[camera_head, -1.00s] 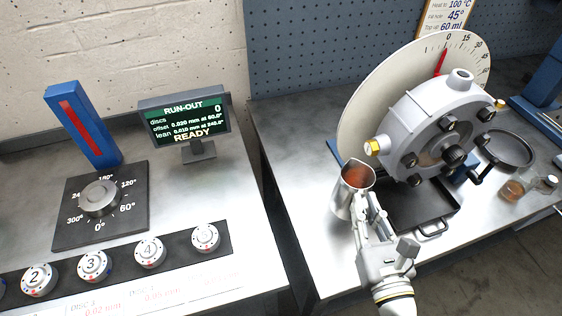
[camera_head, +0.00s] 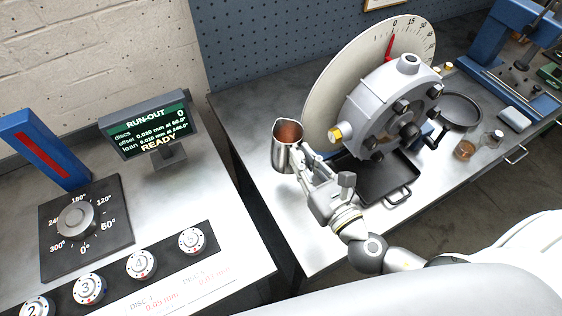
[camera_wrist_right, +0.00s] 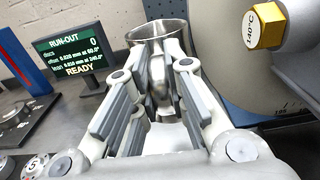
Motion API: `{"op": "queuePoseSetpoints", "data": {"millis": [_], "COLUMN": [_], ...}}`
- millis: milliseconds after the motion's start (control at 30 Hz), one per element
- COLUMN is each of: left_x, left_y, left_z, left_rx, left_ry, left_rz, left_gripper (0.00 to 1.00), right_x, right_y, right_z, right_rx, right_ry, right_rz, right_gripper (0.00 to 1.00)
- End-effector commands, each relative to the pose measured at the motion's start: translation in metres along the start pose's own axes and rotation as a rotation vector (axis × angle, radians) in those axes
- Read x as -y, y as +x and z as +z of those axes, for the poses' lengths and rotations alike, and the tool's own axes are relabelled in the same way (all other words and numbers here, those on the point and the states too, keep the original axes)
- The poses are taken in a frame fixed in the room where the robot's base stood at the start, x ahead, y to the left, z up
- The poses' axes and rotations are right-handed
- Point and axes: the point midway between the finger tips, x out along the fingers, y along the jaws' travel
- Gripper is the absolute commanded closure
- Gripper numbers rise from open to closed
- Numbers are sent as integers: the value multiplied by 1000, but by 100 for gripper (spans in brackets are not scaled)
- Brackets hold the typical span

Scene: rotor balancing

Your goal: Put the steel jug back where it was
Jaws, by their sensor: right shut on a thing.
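The steel jug (camera_head: 284,152) is upright at the left side of the right-hand bench, with a reddish-brown inside showing through its open top. My right gripper (camera_head: 302,165) is shut on the jug from its front right side. In the right wrist view the jug (camera_wrist_right: 158,36) stands between the fingers of my right gripper (camera_wrist_right: 160,85), its lower part partly hidden by them. I cannot tell whether the jug's base touches the bench. My left gripper is not in view.
The grey rotor housing (camera_head: 385,110) with its dial disc (camera_head: 322,105) stands right of the jug. A black tray (camera_head: 375,182) lies below it. A round pan (camera_head: 460,108) and small jars (camera_head: 465,149) are farther right. The run-out display (camera_head: 150,128) stands on the left bench. Bare bench lies in front of the jug.

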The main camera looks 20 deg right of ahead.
Motion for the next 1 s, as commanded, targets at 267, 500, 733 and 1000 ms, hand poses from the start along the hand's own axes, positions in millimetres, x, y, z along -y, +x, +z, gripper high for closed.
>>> {"op": "queuePoseSetpoints", "data": {"millis": [267,500,733,1000], "left_x": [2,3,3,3], "left_y": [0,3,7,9], "left_z": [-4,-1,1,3], "left_rx": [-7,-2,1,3], "left_ry": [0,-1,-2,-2], "left_rz": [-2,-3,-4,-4], "left_gripper": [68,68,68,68], "right_x": [-10,-15,-16,-16], "right_y": [43,61,68,68], "right_z": [-36,-59,-76,-98], "right_rx": [3,3,0,2], "right_ry": [-2,0,-3,-2], "right_rz": [-1,0,-1,-1], "right_gripper": [100,100,100,100]}}
